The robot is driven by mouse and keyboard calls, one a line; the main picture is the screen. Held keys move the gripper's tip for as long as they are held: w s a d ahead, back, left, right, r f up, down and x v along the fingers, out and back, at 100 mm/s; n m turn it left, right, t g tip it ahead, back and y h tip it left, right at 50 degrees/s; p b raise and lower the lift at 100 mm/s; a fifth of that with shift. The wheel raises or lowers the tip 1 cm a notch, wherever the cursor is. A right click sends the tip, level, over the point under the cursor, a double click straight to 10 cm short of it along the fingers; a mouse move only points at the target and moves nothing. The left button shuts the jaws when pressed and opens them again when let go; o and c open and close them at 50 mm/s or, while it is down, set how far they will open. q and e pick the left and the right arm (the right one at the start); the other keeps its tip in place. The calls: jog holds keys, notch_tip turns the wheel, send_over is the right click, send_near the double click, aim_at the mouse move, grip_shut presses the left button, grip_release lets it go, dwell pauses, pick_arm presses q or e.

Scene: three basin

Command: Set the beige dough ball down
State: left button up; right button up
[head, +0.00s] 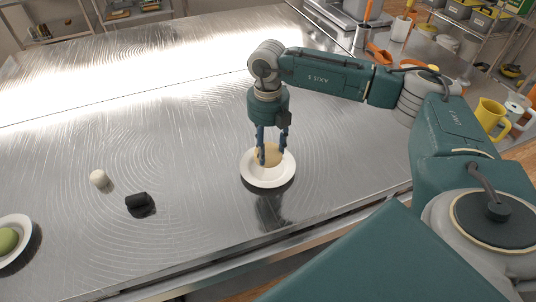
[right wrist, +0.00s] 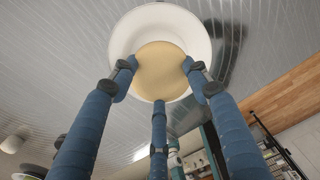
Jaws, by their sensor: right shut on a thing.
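The beige dough ball (head: 271,154) is between the fingers of my right gripper (head: 272,157), at a white plate (head: 268,182) on the metal table. In the right wrist view the dough ball (right wrist: 160,68) shows with the blue fingers closed around its sides, and the white plate (right wrist: 160,18) lies behind it. The ball is within the plate's outline. I cannot tell whether it touches the plate's bottom. My left gripper is not in view.
A white plate (head: 22,222) with a green dough ball (head: 7,240) is at the left edge. A small pale ball (head: 98,178) and a black cylinder (head: 138,200) lie between the plates. The table (head: 180,130) behind them is clear. A yellow pitcher (head: 488,114) stands far right.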

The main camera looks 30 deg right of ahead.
aim_at(268, 150)
jog(key=shift+f, duration=0.3)
notch_tip(268, 150, down, 3)
jog(key=shift+f+p, duration=0.2)
jog(key=shift+p, duration=0.4)
jog(key=shift+f, duration=0.25)
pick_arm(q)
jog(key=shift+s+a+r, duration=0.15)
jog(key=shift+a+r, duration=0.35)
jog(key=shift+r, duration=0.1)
pick_arm(e)
jog(key=shift+f, duration=0.25)
jog(key=o, duration=1.2)
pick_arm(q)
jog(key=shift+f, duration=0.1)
pick_arm(e)
jog(key=shift+o, duration=0.2)
jog(key=shift+r, duration=0.1)
